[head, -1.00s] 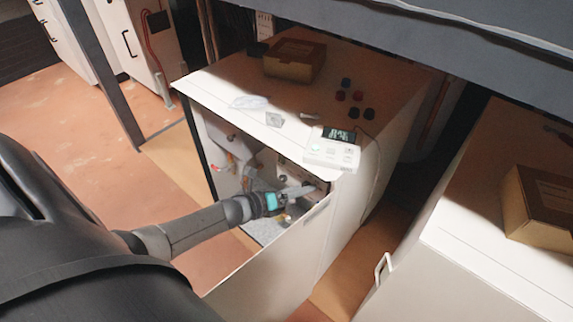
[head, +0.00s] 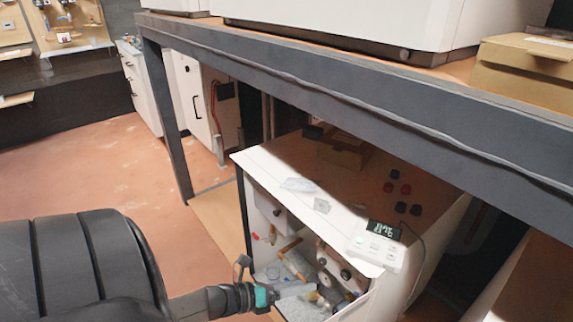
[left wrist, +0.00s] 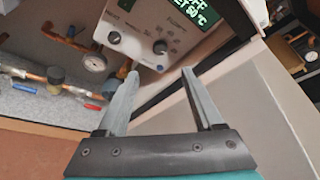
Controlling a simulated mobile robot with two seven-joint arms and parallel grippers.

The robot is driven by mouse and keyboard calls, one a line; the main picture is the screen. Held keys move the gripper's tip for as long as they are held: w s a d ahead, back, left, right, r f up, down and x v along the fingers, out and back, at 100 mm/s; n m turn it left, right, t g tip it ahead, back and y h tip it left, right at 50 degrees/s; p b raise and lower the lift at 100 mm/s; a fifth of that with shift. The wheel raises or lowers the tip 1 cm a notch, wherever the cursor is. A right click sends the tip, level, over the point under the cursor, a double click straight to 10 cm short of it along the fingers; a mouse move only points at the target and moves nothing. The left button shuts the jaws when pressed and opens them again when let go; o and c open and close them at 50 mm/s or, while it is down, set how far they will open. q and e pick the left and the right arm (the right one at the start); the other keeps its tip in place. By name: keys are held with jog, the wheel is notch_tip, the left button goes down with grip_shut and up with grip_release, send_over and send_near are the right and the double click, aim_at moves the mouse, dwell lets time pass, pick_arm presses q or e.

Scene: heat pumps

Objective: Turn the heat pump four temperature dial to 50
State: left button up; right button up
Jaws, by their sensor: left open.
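My right gripper is not in view.
A white controller (head: 378,250) with a small display lies on the cabinet top, near several red and black caps (head: 402,190) and a cardboard box (head: 342,150). Pipes and a gauge (left wrist: 93,62) crowd the cabinet. The grey bench beam (head: 330,90) runs above.

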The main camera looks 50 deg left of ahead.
pick_arm(q)
jog(key=shift+v, duration=1.55)
